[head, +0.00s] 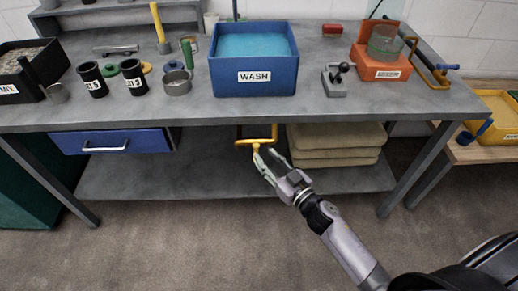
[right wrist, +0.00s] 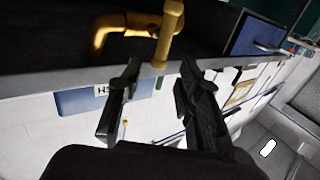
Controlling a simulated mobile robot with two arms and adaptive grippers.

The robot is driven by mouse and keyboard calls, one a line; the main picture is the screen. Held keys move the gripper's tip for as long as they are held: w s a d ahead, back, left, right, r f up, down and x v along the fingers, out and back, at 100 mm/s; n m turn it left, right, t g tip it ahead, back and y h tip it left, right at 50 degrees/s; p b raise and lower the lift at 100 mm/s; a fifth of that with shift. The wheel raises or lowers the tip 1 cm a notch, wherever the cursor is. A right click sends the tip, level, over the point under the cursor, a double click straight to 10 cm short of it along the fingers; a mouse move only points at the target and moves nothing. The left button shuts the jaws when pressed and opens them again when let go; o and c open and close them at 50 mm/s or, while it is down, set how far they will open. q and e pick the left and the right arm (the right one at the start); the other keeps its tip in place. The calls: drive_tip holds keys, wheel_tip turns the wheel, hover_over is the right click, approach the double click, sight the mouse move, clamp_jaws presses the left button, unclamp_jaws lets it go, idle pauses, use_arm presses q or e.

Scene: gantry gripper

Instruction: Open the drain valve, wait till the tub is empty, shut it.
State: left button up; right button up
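The blue tub (head: 254,84) labelled WASH stands on the workbench and holds light blue liquid. Under the bench top, below the tub, is a yellow pipe with a lever (head: 257,141), which I take for the drain valve. In the right wrist view the yellow lever (right wrist: 167,35) ends between the fingertips in the picture; I cannot tell how deep it sits between them. My right gripper (head: 264,155) is just below the lever, and the wrist view shows its fingers (right wrist: 160,72) apart, not closed on it. My left gripper is not in view.
The bench top (head: 170,112) overhangs the valve. A blue drawer (head: 112,141) is to the left and stacked tan sacks (head: 335,145) stand close on the right. A lower shelf (head: 180,177) lies behind the gripper. The floor in front is clear.

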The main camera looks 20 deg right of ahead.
drive_tip(key=shift+x, duration=2.3)
drive_tip(key=shift+c, duration=0.2)
clamp_jaws()
